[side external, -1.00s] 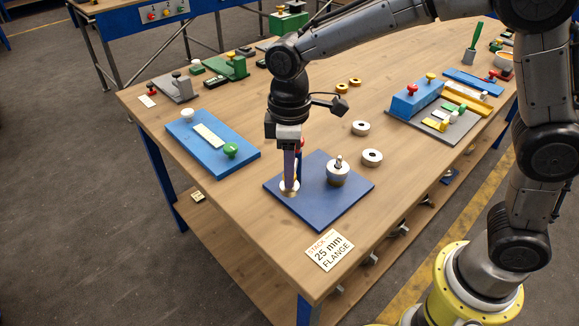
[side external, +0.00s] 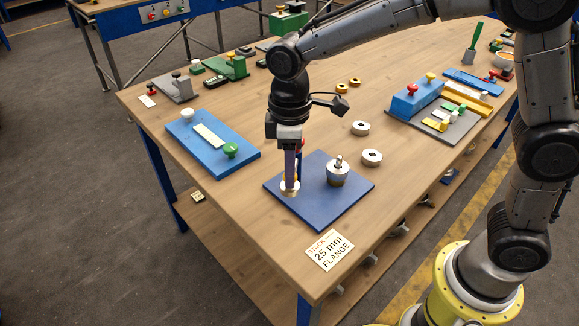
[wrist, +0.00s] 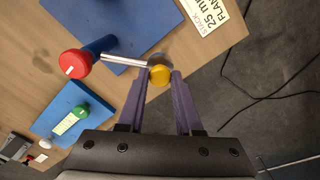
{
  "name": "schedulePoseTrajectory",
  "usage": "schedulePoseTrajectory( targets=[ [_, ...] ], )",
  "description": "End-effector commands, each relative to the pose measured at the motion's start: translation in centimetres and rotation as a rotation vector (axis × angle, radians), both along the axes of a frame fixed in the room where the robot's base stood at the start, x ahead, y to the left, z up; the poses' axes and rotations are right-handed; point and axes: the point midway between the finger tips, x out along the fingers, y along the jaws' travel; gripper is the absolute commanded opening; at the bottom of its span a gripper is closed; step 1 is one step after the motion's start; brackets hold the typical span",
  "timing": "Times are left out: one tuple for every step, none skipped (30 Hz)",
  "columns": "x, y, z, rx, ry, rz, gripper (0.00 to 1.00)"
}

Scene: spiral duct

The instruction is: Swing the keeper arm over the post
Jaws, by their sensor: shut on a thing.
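The keeper arm is a thin steel rod (wrist: 122,61) in the wrist view. It runs from a red-capped pivot (wrist: 75,63) on a blue column (wrist: 100,46) to a yellow end knob (wrist: 160,75). My gripper (wrist: 161,77) has purple fingers shut on that knob end. In the side view my gripper (side external: 290,187) points down at the left part of the dark blue plate (side external: 312,212), and its fingers hide most of the keeper arm. The post (side external: 338,162) rises from a steel cone on the plate, right of my fingers. It is out of the wrist view.
A label card (side external: 330,250) lies in front of the plate. Steel rings (side external: 372,157) lie behind it to the right. A light blue board (side external: 190,143) with a green knob lies to the left. Bare tabletop surrounds the plate.

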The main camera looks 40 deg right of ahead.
Motion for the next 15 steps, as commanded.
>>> schedulePoseTrajectory(
  targets=[
    [-0.1, 0.0, 0.1, 0.002, -0.002, 0.008, 0.0],
    [-0.1, -0.1, 0.1, 0.002, -0.002, 0.016, 0.0],
    [-0.2, -0.2, 0.1, 0.002, -0.002, 0.029, 0.0],
    [-0.3, -0.2, 0.1, 0.002, -0.002, 0.039, 0.0],
    [-0.4, -0.3, 0.1, 0.002, -0.002, 0.053, 0.0],
    [-0.6, -0.5, 0.1, 0.002, -0.002, 0.072, 0.0],
    [-0.7, -0.6, 0.1, 0.002, -0.002, 0.09, 0.0],
    [-0.9, -0.7, 0.1, 0.002, -0.002, 0.108, 0.0],
    [-1.1, -0.9, 0.2, 0.002, -0.002, 0.135, 0.0],
    [-1.2, -1.1, 0.1, 0.002, -0.002, 0.157, 0.0],
    [-1.4, -1.3, 0.1, 0.002, -0.002, 0.181, 0.0],
    [-1.5, -1.5, 0.2, 0.003, -0.004, 0.214, 0.0],
    [-1.7, -1.8, 0.2, 0.003, -0.004, 0.24, 0.0],
    [-1.9, -2.0, 0.1, 0.003, -0.003, 0.267, 0.0],
    [-2.1, -2.3, 0.2, 0.002, -0.003, 0.304, 0.0]
  ],
)
